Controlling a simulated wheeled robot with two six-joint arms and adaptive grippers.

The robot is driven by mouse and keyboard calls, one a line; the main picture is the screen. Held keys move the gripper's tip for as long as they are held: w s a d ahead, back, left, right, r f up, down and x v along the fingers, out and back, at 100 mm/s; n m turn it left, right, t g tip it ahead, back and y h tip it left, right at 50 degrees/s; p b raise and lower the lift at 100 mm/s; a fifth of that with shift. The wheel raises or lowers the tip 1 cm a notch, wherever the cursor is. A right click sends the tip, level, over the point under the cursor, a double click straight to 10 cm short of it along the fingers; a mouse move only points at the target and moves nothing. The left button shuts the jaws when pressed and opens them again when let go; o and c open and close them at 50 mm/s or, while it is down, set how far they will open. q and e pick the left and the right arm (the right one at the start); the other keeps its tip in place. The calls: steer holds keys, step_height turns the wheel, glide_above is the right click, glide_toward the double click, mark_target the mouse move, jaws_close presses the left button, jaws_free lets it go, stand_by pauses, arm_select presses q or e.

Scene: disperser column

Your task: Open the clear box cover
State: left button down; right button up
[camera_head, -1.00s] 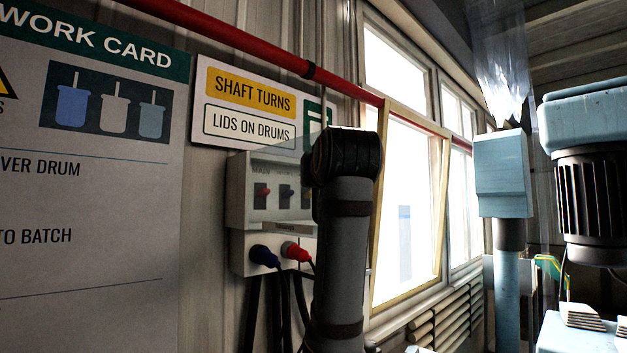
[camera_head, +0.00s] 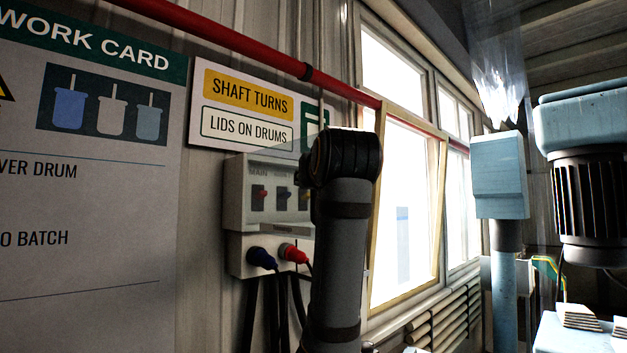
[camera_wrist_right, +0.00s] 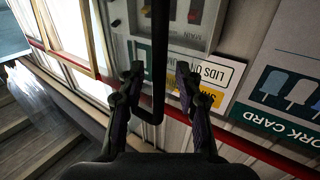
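The switch box (camera_head: 240,192) hangs on the wall, pale grey, with red and dark switches behind its front. It also shows upside down in the right wrist view (camera_wrist_right: 203,38). Its clear cover is hard to make out, and I cannot tell how far it stands open. My right gripper (camera_wrist_right: 160,72) is open in front of the box's upper part. A dark bar with a curved end (camera_wrist_right: 159,95) runs between its fingers; I see gaps on both sides. I cannot tell whether it is part of the cover. A dark arm link of mine hides the box's right side in the head view.
A red pipe (camera_head: 225,37) and a yellow-white sign (camera_head: 248,108) are above. A window (camera_head: 405,190) and a blue machine (camera_head: 500,175) stand right.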

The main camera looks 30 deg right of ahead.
steer(key=v, duration=1.2)
steer(key=shift+d+r, duration=0.1)
steer(key=shift+d, duration=0.05)
